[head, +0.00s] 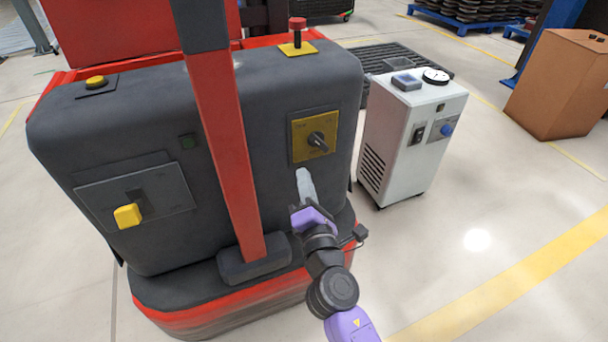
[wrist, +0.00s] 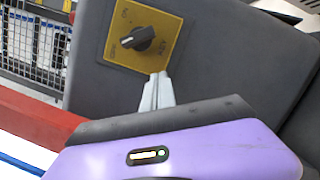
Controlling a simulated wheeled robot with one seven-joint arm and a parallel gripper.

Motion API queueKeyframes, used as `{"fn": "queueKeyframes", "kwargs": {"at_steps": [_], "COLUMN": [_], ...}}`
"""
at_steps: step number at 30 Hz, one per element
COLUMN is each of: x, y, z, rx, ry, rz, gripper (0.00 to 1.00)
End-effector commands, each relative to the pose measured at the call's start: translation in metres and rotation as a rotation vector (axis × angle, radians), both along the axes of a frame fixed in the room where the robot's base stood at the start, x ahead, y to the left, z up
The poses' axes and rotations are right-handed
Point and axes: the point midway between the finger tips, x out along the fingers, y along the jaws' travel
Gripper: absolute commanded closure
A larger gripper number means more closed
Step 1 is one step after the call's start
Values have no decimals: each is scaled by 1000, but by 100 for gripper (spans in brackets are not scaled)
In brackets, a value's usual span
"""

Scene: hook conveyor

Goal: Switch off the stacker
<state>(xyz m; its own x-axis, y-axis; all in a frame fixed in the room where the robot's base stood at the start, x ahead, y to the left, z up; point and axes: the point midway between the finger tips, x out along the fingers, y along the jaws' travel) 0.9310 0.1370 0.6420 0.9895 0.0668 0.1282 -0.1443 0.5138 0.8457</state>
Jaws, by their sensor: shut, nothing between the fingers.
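The stacker (head: 255,85) is a dark grey and red machine filling the left and middle of the head view. A black rotary switch (head: 318,141) sits on a yellow plate (head: 300,128) on its right side. In the wrist view the switch knob (wrist: 139,38) shows on the yellow plate (wrist: 160,57), its pointer roughly level across the picture. My gripper (head: 304,174) is shut and empty, just below the plate in the head view. In the wrist view its fingertips (wrist: 158,78) are just below the plate's lower edge; I cannot tell whether they touch the panel.
A red mushroom button (head: 297,24) stands on top of the stacker. A yellow knob (head: 127,215) is at its left and a red mast (head: 222,150) crosses its middle. A white cabinet (head: 408,135) stands close on the right. Floor at the lower right is clear.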

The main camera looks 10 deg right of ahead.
Motion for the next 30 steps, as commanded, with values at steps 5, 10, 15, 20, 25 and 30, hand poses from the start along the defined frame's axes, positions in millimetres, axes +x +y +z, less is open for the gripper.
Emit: {"fn": "queueKeyframes", "kwargs": {"at_steps": [5,10,15,20,25,30], "x": [-33,-61,-78,-83,-83,-82], "y": [-3,-5,-6,-6,-6,-7], "z": [-4,-7,-9,-9,-9,-9], "rx": [1,1,0,1,1,1], "ry": [1,1,-1,-1,-1,-1], "rz": [0,0,1,0,0,0], "gripper": [100,100,100,100,100,100]}}
